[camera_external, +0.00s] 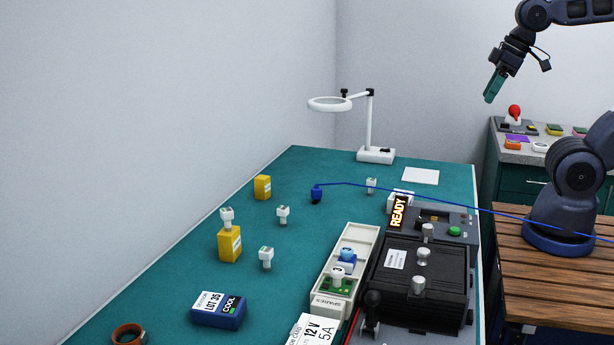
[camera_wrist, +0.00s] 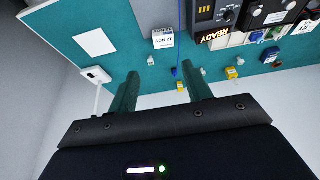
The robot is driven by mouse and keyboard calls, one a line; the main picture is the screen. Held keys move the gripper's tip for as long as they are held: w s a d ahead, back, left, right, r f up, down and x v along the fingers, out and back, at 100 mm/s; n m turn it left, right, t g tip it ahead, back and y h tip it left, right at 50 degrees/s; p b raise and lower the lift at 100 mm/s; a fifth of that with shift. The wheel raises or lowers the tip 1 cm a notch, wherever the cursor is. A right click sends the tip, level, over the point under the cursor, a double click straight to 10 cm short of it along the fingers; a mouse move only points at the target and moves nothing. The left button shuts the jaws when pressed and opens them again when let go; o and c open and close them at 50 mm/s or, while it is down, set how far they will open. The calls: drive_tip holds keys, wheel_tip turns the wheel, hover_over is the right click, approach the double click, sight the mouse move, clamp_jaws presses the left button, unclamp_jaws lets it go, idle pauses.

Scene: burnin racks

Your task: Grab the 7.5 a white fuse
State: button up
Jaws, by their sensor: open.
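Several small white fuse-like pieces are in the external view. One stands on the table near the lamp (camera_external: 371,185), one at mid-table (camera_external: 282,214), one nearer the front (camera_external: 266,257), and one on a yellow block (camera_external: 227,214). Another white piece (camera_external: 337,272) sits in the long spares tray (camera_external: 323,301). Their ratings are too small to read, so I cannot tell which is 7.5 A. My gripper (camera_external: 492,90) is high at the upper right, away from the table. In the wrist view my gripper (camera_wrist: 163,88) is open and empty, with the table beyond its fingers.
A black tester (camera_external: 405,265) with a READY sign (camera_external: 398,212) stands at the table's right. A ring lamp (camera_external: 370,125) stands at the far end. A blue box (camera_external: 219,310), a second yellow block (camera_external: 263,187) and an orange ring (camera_external: 128,334) lie leftward. A blue cable (camera_external: 430,198) crosses the table.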

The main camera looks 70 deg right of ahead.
drive_tip(key=w+a+f+m+g+y, duration=0.35)
drive_tip(key=w+a, duration=0.55)
drive_tip(key=w, duration=0.4)
drive_tip(key=w+a+f+m+g+y, duration=0.2)
drive_tip(key=w+a+f+m+y, duration=0.25)
drive_tip(key=w+a, duration=0.65)
drive_tip(key=m+y, duration=0.5)
drive_tip(key=m, duration=0.5)
approach(266, 259)
drive_tip(key=shift+s+d+f+t, duration=0.25)
drive_tip(key=shift+d+f+t, duration=0.1)
drive_tip(key=shift+f, duration=0.25)
drive_tip(key=shift+w+a+f+y, duration=0.15)
drive_tip(key=shift+a+f+y, duration=0.15)
drive_tip(key=shift+a, duration=0.05)
drive_tip(key=shift+x, duration=5.1)
drive_tip(key=shift+w, duration=0.1)
drive_tip(key=c, duration=1.1)
drive_tip(key=shift+o, duration=0.2)
drive_tip(key=shift+r, duration=0.1)
